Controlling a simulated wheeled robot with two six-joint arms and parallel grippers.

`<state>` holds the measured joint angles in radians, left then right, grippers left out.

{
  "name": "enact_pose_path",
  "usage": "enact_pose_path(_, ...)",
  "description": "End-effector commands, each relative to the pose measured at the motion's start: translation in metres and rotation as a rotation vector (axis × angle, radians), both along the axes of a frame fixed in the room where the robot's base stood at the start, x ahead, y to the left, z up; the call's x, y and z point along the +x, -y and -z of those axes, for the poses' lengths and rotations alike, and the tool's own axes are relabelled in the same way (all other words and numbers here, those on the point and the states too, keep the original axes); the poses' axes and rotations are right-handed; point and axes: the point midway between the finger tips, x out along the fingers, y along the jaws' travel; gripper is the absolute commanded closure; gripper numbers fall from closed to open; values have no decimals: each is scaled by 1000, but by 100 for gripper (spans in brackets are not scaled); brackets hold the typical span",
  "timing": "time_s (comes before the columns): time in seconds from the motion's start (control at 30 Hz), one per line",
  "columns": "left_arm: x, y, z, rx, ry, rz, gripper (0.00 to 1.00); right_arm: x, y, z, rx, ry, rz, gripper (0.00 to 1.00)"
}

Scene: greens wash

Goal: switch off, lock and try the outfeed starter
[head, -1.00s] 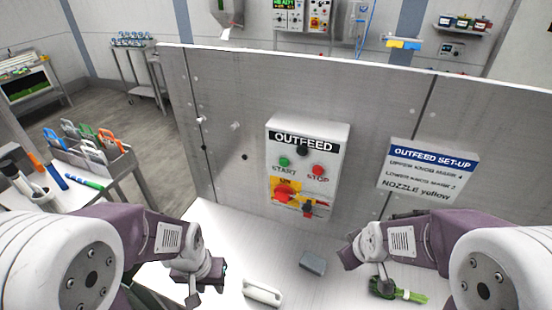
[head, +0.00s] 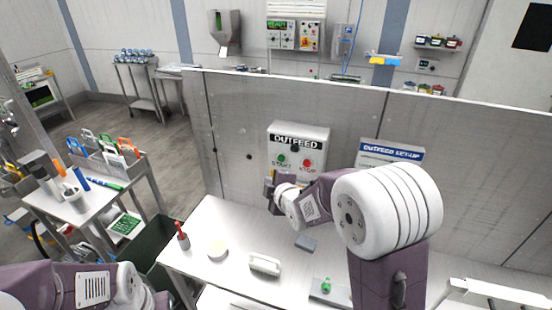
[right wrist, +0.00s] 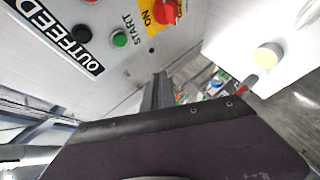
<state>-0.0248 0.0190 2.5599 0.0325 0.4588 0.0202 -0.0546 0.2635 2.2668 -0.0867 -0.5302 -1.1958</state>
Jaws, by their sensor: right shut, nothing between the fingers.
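The outfeed starter (head: 325,148) is a grey box on the steel panel, with a black knob (head: 295,148), a green START button (head: 281,159) and a red STOP button (head: 307,163). My right gripper (head: 269,187) is shut and empty in front of its lower left part, hiding the rotary switch in the head view. The right wrist view shows the red switch knob (right wrist: 167,11) on its yellow plate (right wrist: 147,20), with "ON" legible; the gripper's fingers (right wrist: 157,92) are below it, apart from it. My left arm is at the lower left; its fingertips cannot be made out.
The white bench (head: 207,219) holds a red-topped item (head: 182,236), a cream disc (head: 217,251), a white brush-like item (head: 265,265) and a grey block (head: 306,243). A set-up sign (head: 390,151) is partly behind my right arm. A caddy (head: 107,159) stands on the left table.

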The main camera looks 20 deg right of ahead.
Motion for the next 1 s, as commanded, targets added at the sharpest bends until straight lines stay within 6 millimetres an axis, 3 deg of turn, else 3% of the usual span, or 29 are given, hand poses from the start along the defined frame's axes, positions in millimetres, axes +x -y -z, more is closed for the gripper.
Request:
enact_pose_path(0.27, 0, 0, -5, 0, 0, 0, 67, 5, 4, -1, 1, -3, 2, 100)
enact_pose_path(0.67, 0, 0, -43, 0, 0, 0, 67, 52, 36, -3, 1, -3, 3, 100)
enact_pose_path(1.0, 0, 0, -43, 0, 0, 0, 67, 72, 50, 1, 1, -1, 1, 100)
